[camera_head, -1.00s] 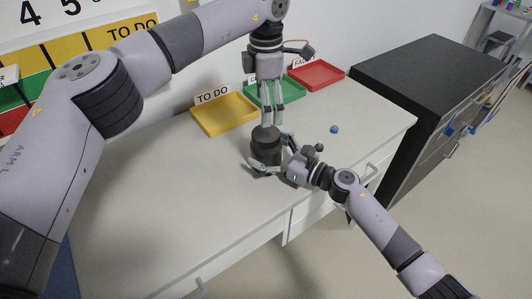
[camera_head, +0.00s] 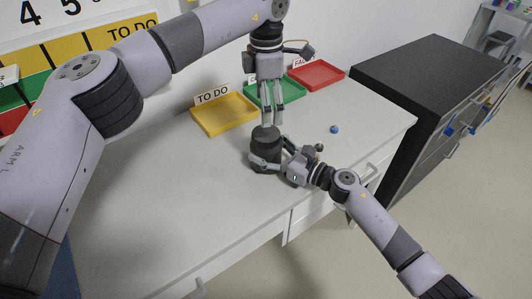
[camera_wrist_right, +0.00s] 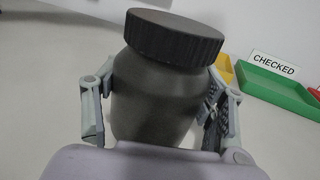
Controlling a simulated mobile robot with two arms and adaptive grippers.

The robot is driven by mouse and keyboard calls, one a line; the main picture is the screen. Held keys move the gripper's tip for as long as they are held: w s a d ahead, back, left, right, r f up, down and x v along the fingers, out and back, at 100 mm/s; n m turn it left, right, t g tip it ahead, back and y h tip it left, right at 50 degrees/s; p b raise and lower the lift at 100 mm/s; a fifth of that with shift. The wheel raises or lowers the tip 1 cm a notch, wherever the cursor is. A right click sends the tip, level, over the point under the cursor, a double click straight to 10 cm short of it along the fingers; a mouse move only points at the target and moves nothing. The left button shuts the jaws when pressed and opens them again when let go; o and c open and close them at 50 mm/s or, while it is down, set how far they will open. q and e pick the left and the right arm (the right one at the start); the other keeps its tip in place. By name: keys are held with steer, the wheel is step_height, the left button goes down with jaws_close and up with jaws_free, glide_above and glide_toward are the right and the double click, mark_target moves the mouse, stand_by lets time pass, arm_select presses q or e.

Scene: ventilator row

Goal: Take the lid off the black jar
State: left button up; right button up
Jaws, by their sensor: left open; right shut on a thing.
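The black jar (camera_head: 266,157) stands upright on the white table with its ribbed lid on top. In the right wrist view the jar's body (camera_wrist_right: 152,100) sits between the fingers, with the lid (camera_wrist_right: 174,38) above them. My right gripper (camera_head: 268,163) is shut on the jar's body from the front right. My left gripper (camera_head: 272,118) points straight down from above, its fingers open, with the fingertips just above or near the lid; I cannot tell whether they touch it.
A yellow tray (camera_head: 226,129) marked TO DO, a green tray (camera_head: 293,97) marked CHECKED and a red tray (camera_head: 318,83) stand along the wall. A small blue thing (camera_head: 334,129) lies to the right. The table's left front (camera_head: 170,220) is clear.

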mark_target(266, 133)
steer(key=c, duration=0.4)
arm_select(q)
steer(key=shift+m, duration=0.3)
arm_select(e)
steer(key=shift+c, duration=1.3)
arm_select(q)
steer(key=m, duration=0.5)
arm_select(e)
jaws_close()
arm_select(q)
steer(key=m, duration=0.6)
steer(key=shift+m, duration=0.3)
steer(key=m, duration=0.5)
steer(key=shift+f+m, duration=0.4)
steer(key=shift+f, duration=3.65)
steer(key=shift+c, duration=0.3)
